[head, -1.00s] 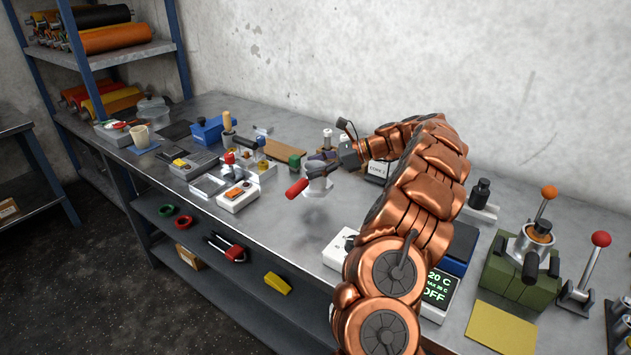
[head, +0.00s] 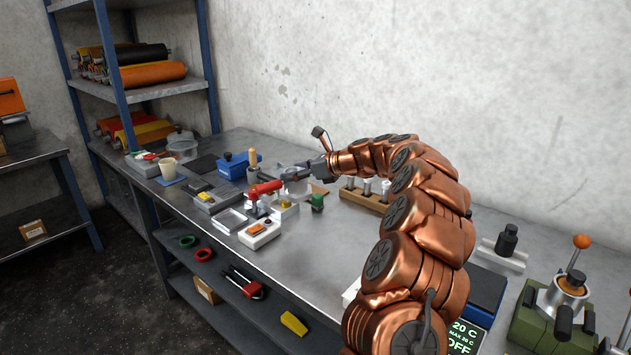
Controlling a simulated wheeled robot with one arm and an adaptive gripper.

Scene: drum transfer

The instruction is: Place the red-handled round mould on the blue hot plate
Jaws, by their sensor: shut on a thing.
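My gripper (head: 292,174) is at the end of the copper arm, over the back-left part of the bench. It is shut on the red-handled round mould (head: 266,187). The red handle points left; the mould's round body is small and hard to tell from the metal parts behind and below it. A blue slab (head: 487,289), apparently the blue hot plate, is at the lower right by a display (head: 465,337) reading "20 C" and "OFF". My arm partly hides this slab and display.
Below the mould are a clear-and-metal fixture, a white switch box (head: 260,232) and a metal tray (head: 229,220). A blue box (head: 232,165) is left. Bare bench (head: 320,248) lies in front.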

